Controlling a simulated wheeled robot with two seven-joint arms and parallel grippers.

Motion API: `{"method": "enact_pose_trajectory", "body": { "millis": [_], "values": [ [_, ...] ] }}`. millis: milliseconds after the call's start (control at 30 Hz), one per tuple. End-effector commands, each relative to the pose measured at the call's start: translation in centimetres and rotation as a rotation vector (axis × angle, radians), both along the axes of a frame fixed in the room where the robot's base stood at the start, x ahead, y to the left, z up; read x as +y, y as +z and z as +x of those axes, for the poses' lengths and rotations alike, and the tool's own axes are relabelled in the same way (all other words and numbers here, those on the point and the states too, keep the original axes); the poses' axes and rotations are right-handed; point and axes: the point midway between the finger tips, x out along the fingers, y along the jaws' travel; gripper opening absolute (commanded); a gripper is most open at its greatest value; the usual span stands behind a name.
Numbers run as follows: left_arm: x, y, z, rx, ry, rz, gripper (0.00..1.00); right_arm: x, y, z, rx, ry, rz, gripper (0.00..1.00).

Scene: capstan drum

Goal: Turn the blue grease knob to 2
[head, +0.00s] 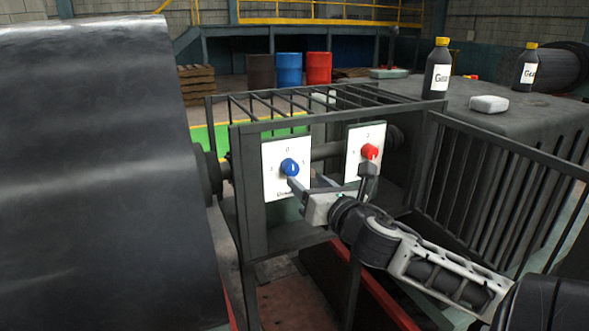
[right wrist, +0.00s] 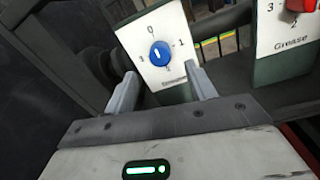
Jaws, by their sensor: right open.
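The blue knob (head: 289,167) sits on a white plate (head: 273,187) on the front of a dark metal frame. In the right wrist view the blue knob (right wrist: 160,54) has a white mark that points up toward the 0. A 1 is at its right; the lower digits and the label are hard to read. My right gripper (head: 308,186) is open in front of the plate. In the right wrist view its fingertips (right wrist: 161,78) are apart, below and to either side of the knob, with nothing between them. My left gripper is not in view.
A red knob (head: 369,152) on a second white plate (head: 353,163), labelled Grease, is close on the right. A large dark drum (head: 95,170) fills the left. Bars and a railing (head: 500,190) flank the frame. Bottles (head: 437,72) stand on the dark housing behind.

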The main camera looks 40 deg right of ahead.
Motion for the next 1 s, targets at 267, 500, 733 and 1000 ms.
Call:
{"method": "enact_pose_trajectory", "body": {
  "millis": [267, 500, 733, 1000],
  "values": [
    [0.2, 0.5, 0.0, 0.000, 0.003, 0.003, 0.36, -1.2, 0.2, 4.5, -0.003, 0.000, 0.003, 0.55],
    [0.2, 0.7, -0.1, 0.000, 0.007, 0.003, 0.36, -1.8, 0.0, 6.7, 0.000, 0.000, 0.003, 0.55],
    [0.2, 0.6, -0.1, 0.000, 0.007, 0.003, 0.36, -1.8, -0.1, 7.1, 0.001, 0.002, 0.002, 0.55],
    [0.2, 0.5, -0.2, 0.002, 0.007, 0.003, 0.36, -1.8, -0.1, 7.1, 0.001, 0.001, 0.002, 0.19]
  ]
}}
